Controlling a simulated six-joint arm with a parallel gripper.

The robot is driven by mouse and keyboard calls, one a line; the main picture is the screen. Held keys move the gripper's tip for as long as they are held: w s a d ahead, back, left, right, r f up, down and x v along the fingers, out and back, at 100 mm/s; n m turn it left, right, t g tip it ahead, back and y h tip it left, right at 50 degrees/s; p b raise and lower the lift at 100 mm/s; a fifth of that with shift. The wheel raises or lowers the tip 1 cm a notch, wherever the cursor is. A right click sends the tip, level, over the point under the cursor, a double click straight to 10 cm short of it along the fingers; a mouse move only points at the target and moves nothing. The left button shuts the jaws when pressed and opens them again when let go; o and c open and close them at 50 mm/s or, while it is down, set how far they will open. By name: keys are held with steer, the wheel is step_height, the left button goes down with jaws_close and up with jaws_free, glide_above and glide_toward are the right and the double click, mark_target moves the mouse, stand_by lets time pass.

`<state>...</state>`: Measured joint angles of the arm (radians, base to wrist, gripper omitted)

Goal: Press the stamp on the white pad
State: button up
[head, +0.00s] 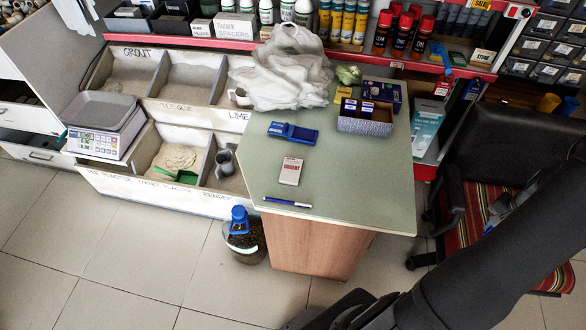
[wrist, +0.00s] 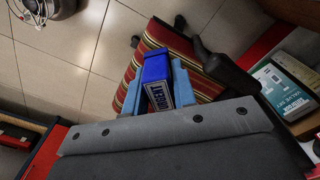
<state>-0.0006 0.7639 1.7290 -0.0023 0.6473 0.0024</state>
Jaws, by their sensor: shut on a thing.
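The white pad (head: 290,171) lies flat on the green-topped counter (head: 240,150), with red marks on it, seemingly lettering. A blue flat case (head: 292,133), perhaps an ink pad, lies behind it. The wrist view shows the striped chair and floor behind the stamp, not the pad. In the head view my arm reaches up at the right, over the chair, well apart from the pad; the gripper is hard to make out there.
A blue-and-white pen (head: 287,202) lies at the counter's front edge. A patterned box (head: 366,121) with small blue items and a crumpled white plastic bag (head: 285,70) stand behind. The striped chair (head: 475,210) is right of the counter.

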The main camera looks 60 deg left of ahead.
stand_by(0.8)
steer(key=s+a+r+n, duration=0.1)
steer(key=s+a+n, duration=0.2)
steer(key=a, duration=0.7)
steer(key=s+a+r+n, duration=0.1)
steer(key=s+a+n, duration=0.2)
steer(key=a+n, duration=0.3)
steer(key=s+a+r+n, duration=0.1)
steer(key=s+a+n, duration=0.2)
steer(key=a, duration=1.1)
steer(key=shift+s+a+n, duration=0.3)
steer(key=shift+a+n, duration=0.1)
steer(key=shift+n, duration=0.5)
steer(key=s+a+r+n, duration=0.2)
steer(key=s+a+n, duration=0.5)
steer(key=s+a, duration=0.4)
steer(key=n, duration=0.6)
glide_above(290, 176)
steer(key=shift+f, duration=2.4)
steer(key=shift+f, duration=0.65)
step_height(290, 176, up, 6)
